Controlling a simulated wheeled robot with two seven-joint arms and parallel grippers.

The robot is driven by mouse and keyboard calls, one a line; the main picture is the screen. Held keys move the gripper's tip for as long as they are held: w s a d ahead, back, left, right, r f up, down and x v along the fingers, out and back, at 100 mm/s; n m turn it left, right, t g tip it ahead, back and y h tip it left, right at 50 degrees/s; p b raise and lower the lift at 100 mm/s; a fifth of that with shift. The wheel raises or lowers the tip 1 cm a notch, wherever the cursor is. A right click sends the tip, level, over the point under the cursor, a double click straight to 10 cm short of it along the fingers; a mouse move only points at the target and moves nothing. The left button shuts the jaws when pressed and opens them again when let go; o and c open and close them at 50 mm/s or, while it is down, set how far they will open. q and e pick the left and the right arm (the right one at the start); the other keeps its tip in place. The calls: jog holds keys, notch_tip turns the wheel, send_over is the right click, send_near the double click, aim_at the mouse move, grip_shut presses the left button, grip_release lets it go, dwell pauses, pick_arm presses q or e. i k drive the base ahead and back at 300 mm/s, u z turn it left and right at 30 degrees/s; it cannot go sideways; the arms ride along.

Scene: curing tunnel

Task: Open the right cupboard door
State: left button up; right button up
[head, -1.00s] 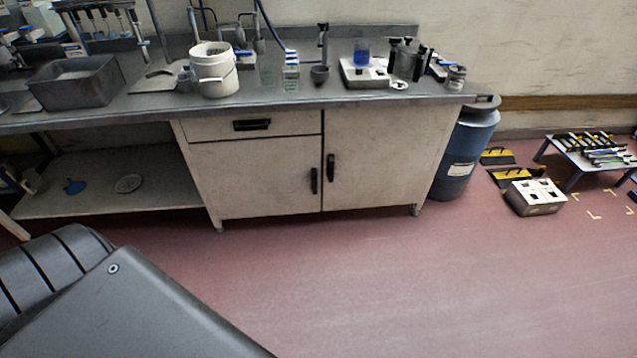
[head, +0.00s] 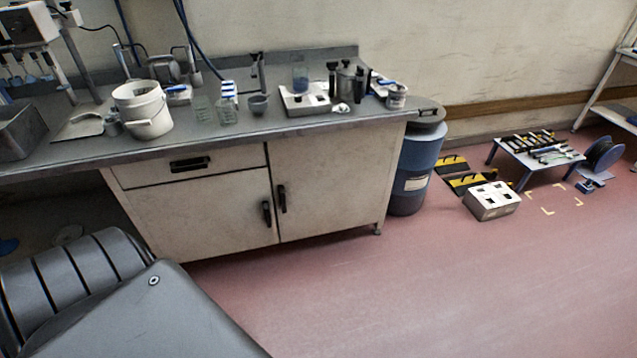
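The cupboard stands under the grey workbench in the head view. Its right door (head: 337,183) is pale, worn and shut, with a dark vertical handle (head: 282,198) near its left edge. The left door (head: 203,217) is also shut, with its own dark handle (head: 266,212) near its right edge. A drawer (head: 225,163) with a dark handle sits above the left door and is closed. Neither of my grippers is in view; a grey part of my own body fills the lower left.
The benchtop (head: 230,128) carries a white bucket (head: 143,109), beakers and a white device (head: 306,99). A blue barrel (head: 414,165) stands close to the cupboard's right side. A white box (head: 491,200) and low table (head: 537,155) are further right. The red floor (head: 420,285) in front is clear.

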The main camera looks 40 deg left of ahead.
aim_at(324, 183)
jog(key=z, duration=0.3)
jog(key=i, duration=0.85)
jog(key=u, duration=0.7)
jog(key=i, duration=0.75)
jog(key=u, duration=0.75)
